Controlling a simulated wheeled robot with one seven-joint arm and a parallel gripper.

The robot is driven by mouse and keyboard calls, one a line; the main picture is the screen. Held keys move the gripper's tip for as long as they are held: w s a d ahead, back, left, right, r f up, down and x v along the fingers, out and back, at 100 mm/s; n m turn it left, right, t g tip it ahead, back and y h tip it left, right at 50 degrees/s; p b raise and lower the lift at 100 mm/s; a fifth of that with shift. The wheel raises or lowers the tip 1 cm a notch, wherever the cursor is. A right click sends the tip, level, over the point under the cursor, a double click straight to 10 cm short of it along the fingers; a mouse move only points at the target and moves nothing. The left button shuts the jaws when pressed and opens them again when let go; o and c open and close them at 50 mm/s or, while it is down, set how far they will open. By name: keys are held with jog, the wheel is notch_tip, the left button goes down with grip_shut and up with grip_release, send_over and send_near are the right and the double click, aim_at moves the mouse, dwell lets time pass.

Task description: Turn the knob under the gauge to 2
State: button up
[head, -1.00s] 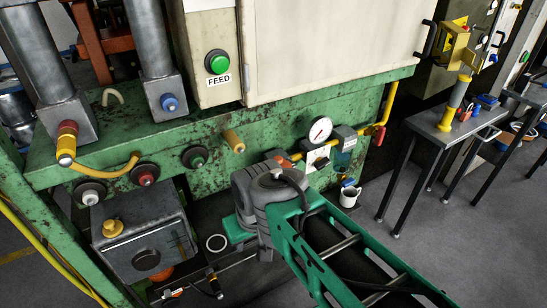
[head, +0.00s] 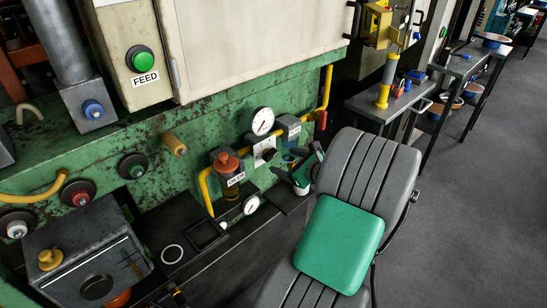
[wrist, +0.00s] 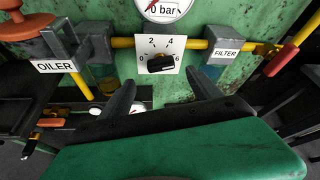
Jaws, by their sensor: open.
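The gauge (head: 262,121) is a round white dial on the green machine front; its lower part shows in the wrist view (wrist: 163,8). Under it, the black knob (wrist: 160,64) sits on a white plate (wrist: 173,43) marked 0, 2, 4 and 6. I cannot tell surely which number the knob points at. In the head view the knob (head: 268,154) is small. My gripper (wrist: 160,86) is open and empty, its two dark fingers apart below and either side of the knob, not touching it. In the head view my gripper (head: 299,162) is right of the plate.
An orange-topped oiler (head: 228,164) is left of the plate, a filter (head: 287,127) right of it. A yellow pipe (wrist: 123,43) runs behind. A white cup (head: 302,189) and a second gauge (head: 251,204) are below. A red handle (wrist: 285,59) is at the right.

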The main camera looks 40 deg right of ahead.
aim_at(272, 156)
jog(key=x, duration=0.7)
jog(key=shift+w+d, duration=0.1)
jog(key=shift+w, duration=0.25)
jog(key=shift+f, duration=0.1)
jog(key=c, duration=1.4)
